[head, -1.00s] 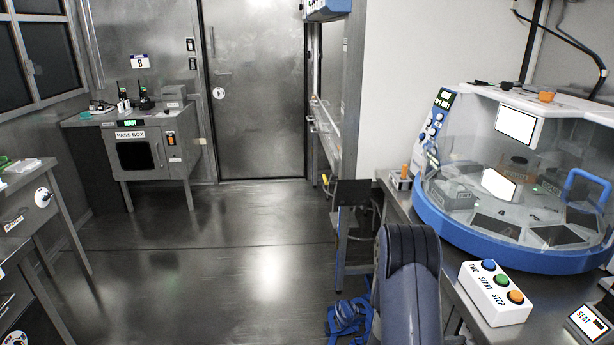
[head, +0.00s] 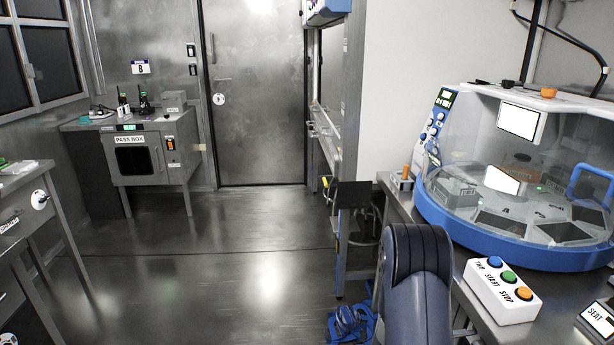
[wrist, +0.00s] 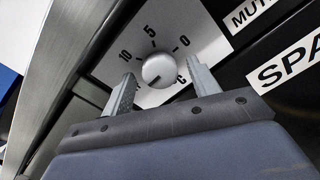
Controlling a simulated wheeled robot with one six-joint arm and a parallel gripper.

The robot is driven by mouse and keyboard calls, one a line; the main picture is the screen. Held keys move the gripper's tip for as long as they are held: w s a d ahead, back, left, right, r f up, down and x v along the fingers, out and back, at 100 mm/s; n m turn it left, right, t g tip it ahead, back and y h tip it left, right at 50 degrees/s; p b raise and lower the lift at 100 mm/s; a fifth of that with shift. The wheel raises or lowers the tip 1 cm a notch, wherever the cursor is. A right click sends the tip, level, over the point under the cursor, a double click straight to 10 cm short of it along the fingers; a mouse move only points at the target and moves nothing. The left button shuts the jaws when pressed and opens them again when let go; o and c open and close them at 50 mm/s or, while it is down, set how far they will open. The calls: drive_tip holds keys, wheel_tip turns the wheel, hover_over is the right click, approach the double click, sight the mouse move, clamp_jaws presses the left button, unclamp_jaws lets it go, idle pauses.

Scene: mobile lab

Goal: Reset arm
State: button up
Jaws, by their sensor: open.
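My gripper (wrist: 162,98) shows in the wrist view with its two metal fingers apart and nothing held between them. Beyond the fingers is a round silver knob (wrist: 158,70) on a white dial plate (wrist: 185,42) marked 10, 5, 0 and C. The knob appears between the fingertips in the picture; I cannot tell how far it is from them. In the head view my gripper is not visible. Only part of my arm shows at the bottom, right of the middle.
The workbench at right holds a domed machine with a blue rim (head: 500,250) and a white three-button box (head: 502,290). A blue strap bundle (head: 350,322) lies on the floor. A pass box (head: 150,155) stands at the back left. The middle floor is clear.

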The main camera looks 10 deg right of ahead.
drive_tip(key=m, duration=0.4)
drive_tip(key=shift+b, duration=0.4)
